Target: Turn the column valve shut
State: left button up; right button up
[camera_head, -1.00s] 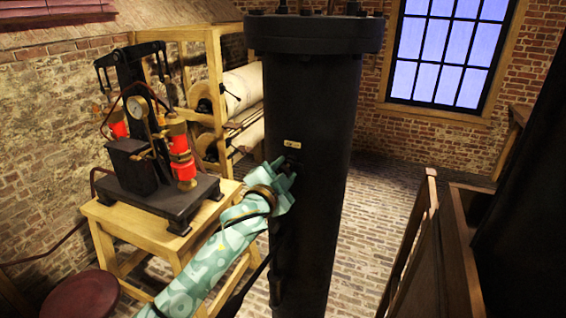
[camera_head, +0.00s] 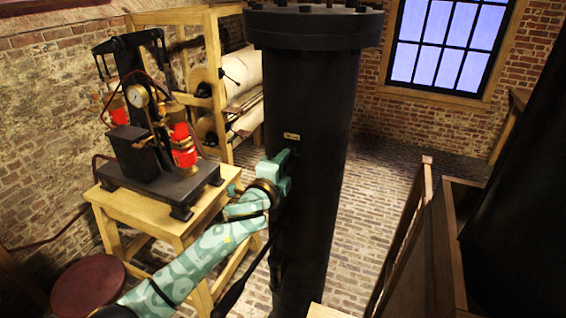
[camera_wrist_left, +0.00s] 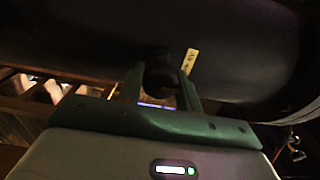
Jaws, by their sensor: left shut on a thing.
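The tall black column (camera_head: 310,110) stands upright in the middle of the head view, with a bolted flange on top. It fills the upper part of the left wrist view (camera_wrist_left: 235,45). A small yellow label plate (camera_head: 291,136) is on its side and shows beside the fingers in the wrist view (camera_wrist_left: 189,62). My left gripper (camera_head: 282,160) is against the column just below the plate. In the wrist view its green fingers (camera_wrist_left: 161,84) are shut on either side of a dark valve handle (camera_wrist_left: 160,68). The handle is hidden in the head view. My right gripper is out of view.
A wooden table (camera_head: 150,220) at the left bears a black pump apparatus (camera_head: 150,130) with red cylinders. A wooden frame with white rolls (camera_head: 240,75) stands behind it. A dark red stool (camera_head: 90,288) is at lower left. Wooden panelling (camera_head: 430,240) stands right; brick floor between is clear.

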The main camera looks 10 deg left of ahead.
pick_arm(q)
jog(key=shift+f, duration=0.15)
dwell(0.3)
jog(key=o, duration=0.9)
jog(key=shift+o, duration=0.2)
jog(key=shift+s, duration=0.1)
jog(key=s+a+b, duration=0.1)
jog(key=s+a, duration=0.2)
jog(key=s, duration=1.3)
jog(key=shift+b, duration=0.35)
jog(key=shift+a, duration=0.1)
